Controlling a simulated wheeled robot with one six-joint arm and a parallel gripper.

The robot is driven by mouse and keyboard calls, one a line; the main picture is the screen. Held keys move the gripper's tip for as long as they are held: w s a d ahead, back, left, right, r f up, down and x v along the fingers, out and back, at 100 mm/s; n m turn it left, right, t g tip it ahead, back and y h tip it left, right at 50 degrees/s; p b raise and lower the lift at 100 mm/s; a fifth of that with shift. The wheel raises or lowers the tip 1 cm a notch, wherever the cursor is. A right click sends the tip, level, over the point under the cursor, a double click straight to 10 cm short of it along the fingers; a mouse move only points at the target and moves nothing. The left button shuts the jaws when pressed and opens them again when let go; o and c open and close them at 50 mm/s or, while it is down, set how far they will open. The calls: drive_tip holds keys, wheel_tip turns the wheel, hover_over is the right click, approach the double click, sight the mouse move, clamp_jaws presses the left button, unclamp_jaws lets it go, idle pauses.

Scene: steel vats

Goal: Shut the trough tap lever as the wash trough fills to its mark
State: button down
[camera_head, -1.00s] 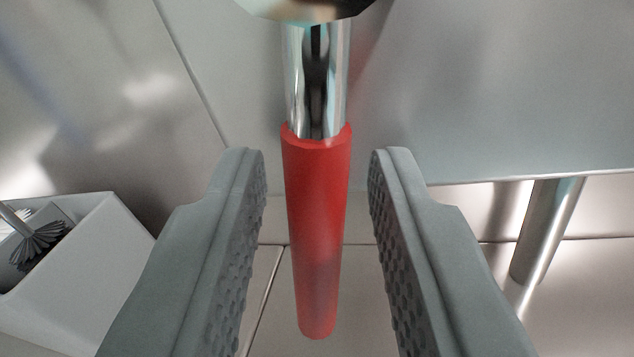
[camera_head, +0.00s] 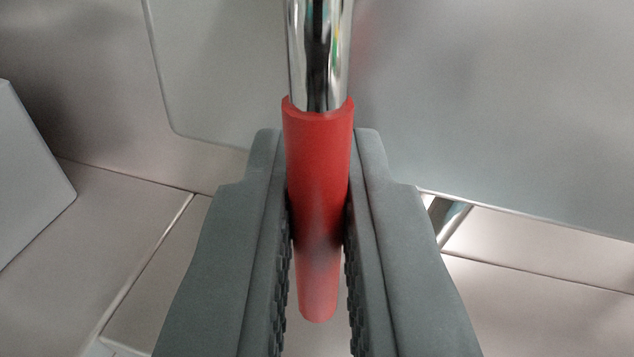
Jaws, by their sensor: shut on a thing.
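The tap lever (camera_head: 319,150) has a red sleeve on a chrome rod (camera_head: 319,55) and points down the picture toward me. My gripper (camera_head: 319,175) is shut on the red sleeve, with one grey ribbed finger pressed to each side. The sleeve's lower end shows between the fingers. The lever's pivot and the tap body are out of view above. The water and the trough's fill mark do not show.
A grey metal panel (camera_head: 500,110) fills the upper right, with its lower edge above the tiled floor (camera_head: 560,290). A steel leg (camera_head: 447,217) shows below that edge. A pale box (camera_head: 28,170) stands at the left edge.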

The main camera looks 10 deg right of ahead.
drive_tip(key=shift+d+n, duration=0.25)
drive_tip(key=shift+n, duration=0.25)
drive_tip(key=c, duration=1.6)
unclamp_jaws()
drive_tip(key=shift+s, duration=0.1)
drive_tip(key=s, duration=0.5)
drive_tip(key=s+a+r, duration=0.1)
drive_tip(key=s, duration=0.5)
drive_tip(key=s+a, duration=0.1)
drive_tip(key=s, duration=0.5)
drive_tip(key=shift+a+r, duration=0.15)
drive_tip(key=shift+r, duration=0.2)
drive_tip(key=shift+s, duration=0.1)
